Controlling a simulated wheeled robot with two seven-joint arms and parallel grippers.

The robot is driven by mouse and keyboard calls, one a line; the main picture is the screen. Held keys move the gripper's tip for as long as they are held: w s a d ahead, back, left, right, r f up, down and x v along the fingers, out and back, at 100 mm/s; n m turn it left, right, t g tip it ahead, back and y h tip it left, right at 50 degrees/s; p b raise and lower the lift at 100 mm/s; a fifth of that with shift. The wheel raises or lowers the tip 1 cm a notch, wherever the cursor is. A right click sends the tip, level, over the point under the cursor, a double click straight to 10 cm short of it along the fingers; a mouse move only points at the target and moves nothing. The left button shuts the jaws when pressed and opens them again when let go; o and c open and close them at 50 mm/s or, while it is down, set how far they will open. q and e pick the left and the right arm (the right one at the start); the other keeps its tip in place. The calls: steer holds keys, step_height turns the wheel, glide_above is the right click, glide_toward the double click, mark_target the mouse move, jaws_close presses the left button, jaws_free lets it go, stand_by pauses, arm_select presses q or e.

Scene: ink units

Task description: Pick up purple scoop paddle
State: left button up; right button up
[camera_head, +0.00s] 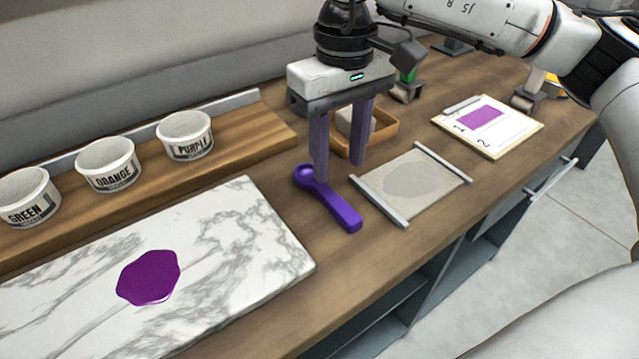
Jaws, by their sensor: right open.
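A purple scoop paddle (337,205) lies on the wooden bench, its round scoop end toward the back left and its handle toward the front right. My right gripper (340,172) points down over the paddle, with its two fingers apart. The left finger's tip is right by the scoop end and covers a little of it. The other finger is over the bench to the right of the paddle. I cannot tell whether a finger touches the paddle. Nothing shows held between the fingers. My left gripper is not in view.
A marble slab (240,235) with a purple ink puddle (149,277) lies at left. Tubs marked green (28,197), orange (108,165) and purple (185,136) stand behind. A framed mesh screen (440,165) lies right of the paddle; a wooden tray (385,130) sits behind the gripper.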

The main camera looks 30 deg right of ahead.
mark_target(332, 196)
steer(key=shift+f, duration=0.9)
steer(key=f, duration=0.4)
steer(key=shift+w+a+f+p, duration=0.1)
steer(key=shift+w+a+p, duration=0.15)
steer(key=shift+a+p, duration=0.1)
steer(key=shift+f, duration=0.6)
jaws_close()
